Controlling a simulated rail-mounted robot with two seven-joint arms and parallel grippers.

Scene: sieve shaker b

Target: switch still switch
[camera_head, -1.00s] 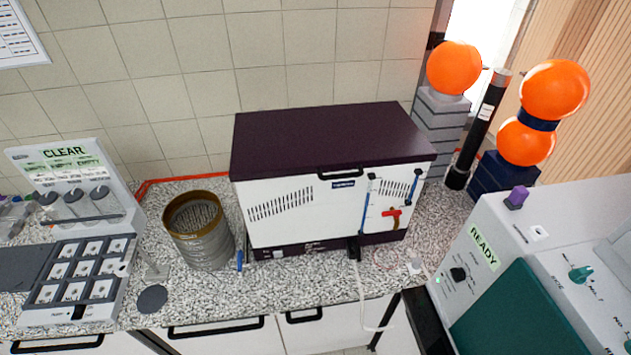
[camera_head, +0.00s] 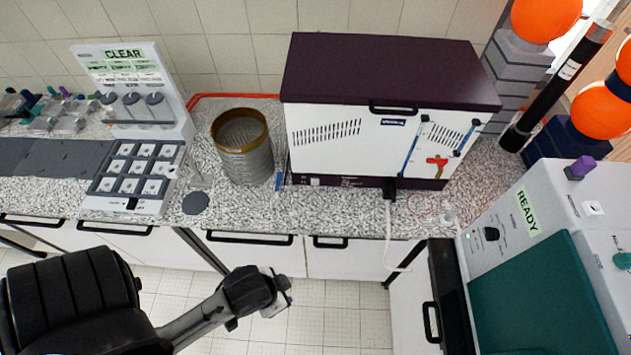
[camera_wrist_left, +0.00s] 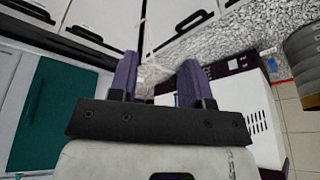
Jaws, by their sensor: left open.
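The still, a white box (camera_head: 350,150) with a dark purple top and base strip, stands on the speckled counter. A small light switch-like part (camera_head: 315,181) sits on the left of its base strip; its position is too small to tell. My left gripper (camera_head: 284,297) is in front of and below the counter edge, apart from the still. In the left wrist view its purple fingers (camera_wrist_left: 158,82) are spread with nothing held between them. The still (camera_wrist_left: 245,105) shows beyond them on the right. My right gripper is not in view.
A sieve stack (camera_head: 243,150) stands left of the still. A panel marked CLEAR (camera_head: 125,75) and a button board (camera_head: 135,175) are further left. A READY machine (camera_head: 540,215) stands at right. A cable (camera_head: 388,235) hangs over the counter edge. Floor in front is free.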

